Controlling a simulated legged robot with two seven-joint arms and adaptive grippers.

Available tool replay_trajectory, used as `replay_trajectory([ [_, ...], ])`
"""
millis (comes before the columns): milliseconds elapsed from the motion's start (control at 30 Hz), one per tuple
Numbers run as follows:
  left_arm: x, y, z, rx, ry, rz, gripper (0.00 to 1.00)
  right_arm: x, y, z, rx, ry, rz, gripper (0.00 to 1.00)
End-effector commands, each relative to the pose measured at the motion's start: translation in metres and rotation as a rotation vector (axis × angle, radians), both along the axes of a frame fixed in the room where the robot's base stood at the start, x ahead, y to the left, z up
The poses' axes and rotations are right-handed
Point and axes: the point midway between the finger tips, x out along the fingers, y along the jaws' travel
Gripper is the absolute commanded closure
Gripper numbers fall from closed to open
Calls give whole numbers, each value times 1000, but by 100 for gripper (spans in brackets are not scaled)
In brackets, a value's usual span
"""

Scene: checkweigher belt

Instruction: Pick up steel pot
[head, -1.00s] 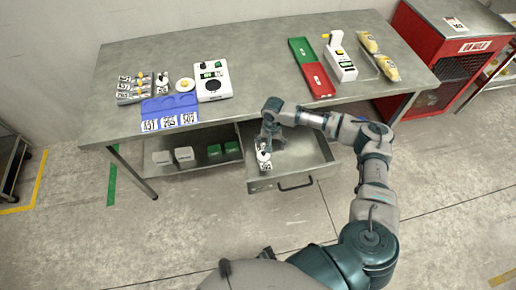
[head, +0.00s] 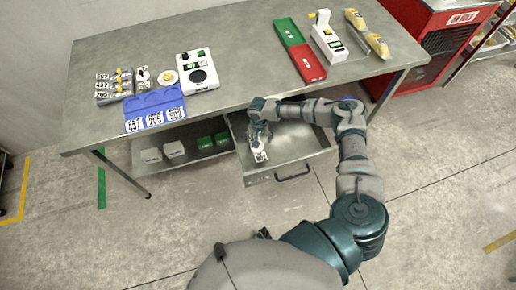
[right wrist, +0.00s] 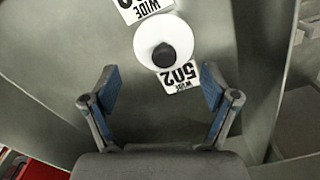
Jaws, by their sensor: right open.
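A round, pale pot-like piece with a dark knob (right wrist: 164,50) lies in the open drawer, seen from above in the right wrist view. Number cards lie beside it, one reading 502 (right wrist: 178,77). In the head view a card (head: 260,157) shows at the drawer's front left, while the round piece is mostly hidden by my gripper. My right gripper (head: 260,143) is over the drawer's left part. In the right wrist view its fingers (right wrist: 158,95) are spread and empty, with the round piece ahead of the gap between them. My left gripper is not seen.
The steel drawer (head: 310,150) is pulled out below the bench (head: 235,45), whose edge is close above my right arm. A blue tray (head: 153,103), a white scale (head: 197,72) and a red-green board (head: 300,50) stand on top. The drawer's right part is empty.

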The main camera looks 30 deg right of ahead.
Motion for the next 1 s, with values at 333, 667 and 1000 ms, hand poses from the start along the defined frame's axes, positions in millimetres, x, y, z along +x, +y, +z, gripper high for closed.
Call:
replay_trajectory([
  [333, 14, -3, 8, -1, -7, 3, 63, -8, 7, -46, 1, 1, 1, 14],
  [667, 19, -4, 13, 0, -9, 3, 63, -8, 6, -53, 3, -1, 0, 14],
  [1000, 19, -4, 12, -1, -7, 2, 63, -8, 8, -53, 1, -1, 1, 80],
])
